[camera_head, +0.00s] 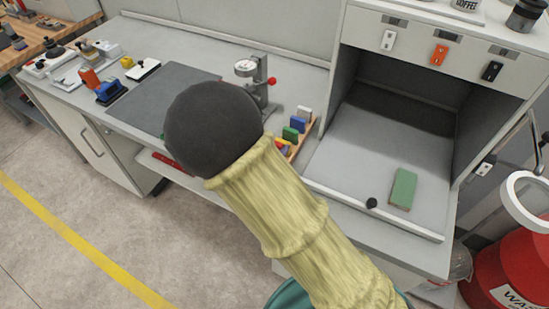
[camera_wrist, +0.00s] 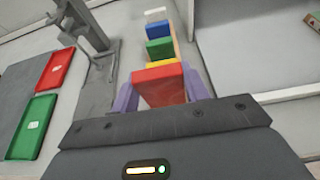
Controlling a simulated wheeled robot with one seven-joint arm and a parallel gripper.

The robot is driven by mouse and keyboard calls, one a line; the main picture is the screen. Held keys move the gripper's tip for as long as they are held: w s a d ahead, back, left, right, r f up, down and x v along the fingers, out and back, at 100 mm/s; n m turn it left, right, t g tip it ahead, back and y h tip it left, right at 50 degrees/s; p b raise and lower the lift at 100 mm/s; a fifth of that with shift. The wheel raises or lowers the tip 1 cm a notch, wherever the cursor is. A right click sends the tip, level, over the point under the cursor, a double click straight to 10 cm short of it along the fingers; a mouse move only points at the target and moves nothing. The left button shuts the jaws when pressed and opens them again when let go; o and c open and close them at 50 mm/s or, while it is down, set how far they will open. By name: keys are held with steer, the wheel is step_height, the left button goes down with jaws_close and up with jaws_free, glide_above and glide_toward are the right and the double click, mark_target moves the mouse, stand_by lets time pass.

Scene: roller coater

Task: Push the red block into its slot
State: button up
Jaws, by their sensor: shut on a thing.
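The red block (camera_wrist: 160,76) is in the lower middle of the wrist view, between the two purple fingers of my gripper (camera_wrist: 161,92). My gripper is shut on it, one finger along each side. The block is at the near end of a row on a wooden rack (camera_head: 309,133). Beyond it in the row are a yellow block (camera_wrist: 161,64), a green block (camera_wrist: 160,48), a blue block (camera_wrist: 157,29) and a white block (camera_wrist: 156,14). The slot under the red block is hidden, so I cannot tell how deep the block sits. In the head view my arm hides my gripper.
A dial gauge stand (camera_head: 258,88) stands left of the rack, close by. A red tray (camera_wrist: 56,69) and a green tray (camera_wrist: 31,127) lie left in the wrist view. Right of the rack is an open cabinet bay (camera_head: 350,160) holding a green block-like pad (camera_head: 403,188).

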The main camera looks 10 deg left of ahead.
steer(key=shift+f, duration=0.3)
steer(key=shift+f, duration=0.1)
steer(key=shift+f, duration=1.95)
steer(key=shift+f, duration=0.2)
steer(key=o, duration=1)
steer(key=shift+r, duration=0.2)
